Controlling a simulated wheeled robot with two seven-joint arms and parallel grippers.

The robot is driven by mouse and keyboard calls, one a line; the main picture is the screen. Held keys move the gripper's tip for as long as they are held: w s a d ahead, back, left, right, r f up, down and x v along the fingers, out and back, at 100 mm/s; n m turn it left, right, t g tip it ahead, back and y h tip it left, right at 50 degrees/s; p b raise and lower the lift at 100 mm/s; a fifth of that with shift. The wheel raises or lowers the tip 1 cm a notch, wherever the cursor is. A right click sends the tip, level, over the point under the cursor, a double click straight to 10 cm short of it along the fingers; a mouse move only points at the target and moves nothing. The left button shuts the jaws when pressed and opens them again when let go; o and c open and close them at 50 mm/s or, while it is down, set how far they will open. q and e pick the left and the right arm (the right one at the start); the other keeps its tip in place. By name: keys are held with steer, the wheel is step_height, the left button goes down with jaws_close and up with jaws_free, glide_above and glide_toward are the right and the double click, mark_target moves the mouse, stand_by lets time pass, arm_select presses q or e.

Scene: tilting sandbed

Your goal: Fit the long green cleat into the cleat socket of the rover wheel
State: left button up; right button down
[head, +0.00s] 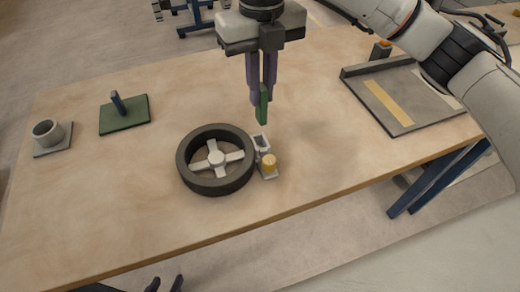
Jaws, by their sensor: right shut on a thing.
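The long green cleat (263,104) hangs upright below the fingers of my right gripper (261,88), which is shut on it. The rover wheel (184,172), a dark tyre with a pale four-spoke hub, lies flat on the table. The socket is at the wheel's right rim and its opening faces up.
A yellow cylinder (270,162) stands on a small grey base beside the socket. A green plate with a blue post (126,117) and a grey cup (47,131) are at left. A grey tray (395,98) with a yellow strip is at right. The table's front is clear.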

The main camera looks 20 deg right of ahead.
mark_target(261, 110)
steer(key=shift+a+f+m, duration=0.1)
steer(key=shift+f+m, duration=0.05)
steer(key=shift+m, duration=0.25)
steer(key=shift+f, duration=0.4)
step_height(261, 110, down, 4)
steer(key=shift+f, duration=0.15)
steer(key=shift+f+p, duration=0.4)
steer(key=shift+f, duration=2.1)
steer(key=c, duration=1.8)
jaws_free()
